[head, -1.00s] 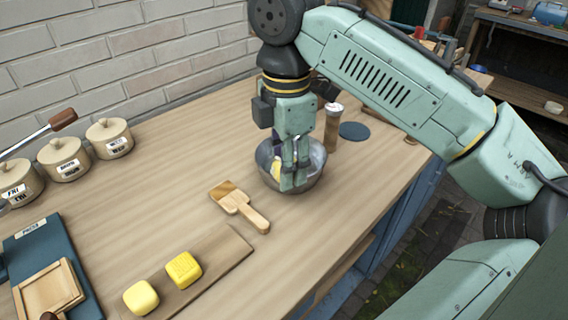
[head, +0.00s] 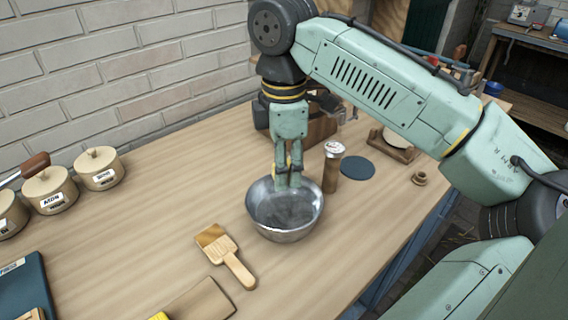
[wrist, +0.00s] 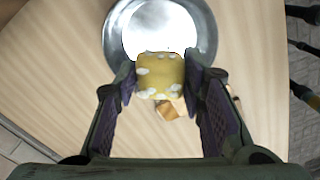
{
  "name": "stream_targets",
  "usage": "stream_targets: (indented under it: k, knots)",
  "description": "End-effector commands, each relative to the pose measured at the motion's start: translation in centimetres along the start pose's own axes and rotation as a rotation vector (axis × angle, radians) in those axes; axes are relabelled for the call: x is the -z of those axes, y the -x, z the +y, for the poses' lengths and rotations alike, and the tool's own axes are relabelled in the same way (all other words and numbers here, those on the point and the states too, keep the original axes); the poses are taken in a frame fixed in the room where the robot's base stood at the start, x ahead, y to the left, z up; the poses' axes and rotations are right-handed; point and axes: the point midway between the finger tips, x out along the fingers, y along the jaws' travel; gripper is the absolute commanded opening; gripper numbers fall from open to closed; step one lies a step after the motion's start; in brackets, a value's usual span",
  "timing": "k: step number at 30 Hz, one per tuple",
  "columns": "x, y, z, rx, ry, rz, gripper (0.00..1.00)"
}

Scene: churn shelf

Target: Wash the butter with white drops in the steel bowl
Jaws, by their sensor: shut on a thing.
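The yellow butter with white drops (wrist: 160,76) is between the fingers of my gripper (wrist: 163,82) in the wrist view, with white drops on the face toward the camera. In the head view my gripper (head: 288,180) points down over the far rim of the steel bowl (head: 283,235), and only a sliver of the butter shows between the fingers. The bowl stands upright on the table; its inside looks grey and shiny, and I cannot tell how much liquid it holds. In the wrist view the bowl (wrist: 207,28) lies beyond the butter.
A wooden paddle (head: 227,256) lies left of the bowl. A brown shaker (head: 332,168) and a dark round coaster (head: 358,167) are to its right. Lidded pots (head: 99,170) stand by the brick wall. A wooden board (head: 205,302) is at the front.

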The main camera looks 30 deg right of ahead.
Motion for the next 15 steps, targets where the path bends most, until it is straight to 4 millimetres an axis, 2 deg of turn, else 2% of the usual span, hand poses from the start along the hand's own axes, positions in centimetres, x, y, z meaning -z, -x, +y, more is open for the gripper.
stream_targets:
  k: [15]
  knots:
    - [0.0, -4.4, 0.0, 0.001, -0.001, -0.002, 0.09]
